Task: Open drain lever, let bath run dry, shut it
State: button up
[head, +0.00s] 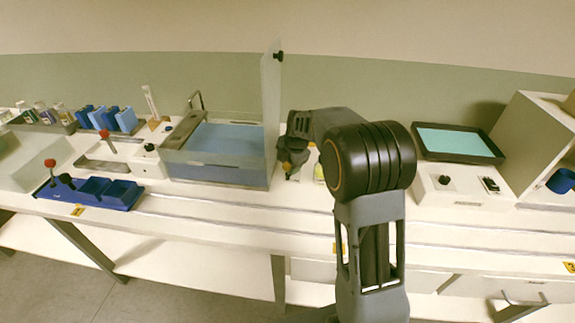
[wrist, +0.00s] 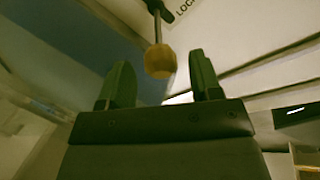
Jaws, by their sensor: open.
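The bath (head: 225,172) is a clear-walled tank holding blue liquid (head: 228,138), with a clear panel (head: 271,105) standing upright at its right side. My gripper (head: 290,165) is low beside the bath's right wall. In the wrist view, a lever with a metal rod and yellow-orange knob (wrist: 160,63) points toward my gripper. My gripper (wrist: 158,72) is open, with a finger to each side of the knob and a visible gap on both sides. In the head view my arm and gripper hide most of the lever.
A blue tray (head: 120,195) and a red-knobbed lever (head: 104,134) are left of the bath. A black tray with a teal surface (head: 458,143) and a white control box (head: 460,187) are on the right. The front counter strip is clear.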

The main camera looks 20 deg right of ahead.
jog(key=shift+w+f, duration=0.2)
jog(key=shift+f, duration=0.4)
grip_shut()
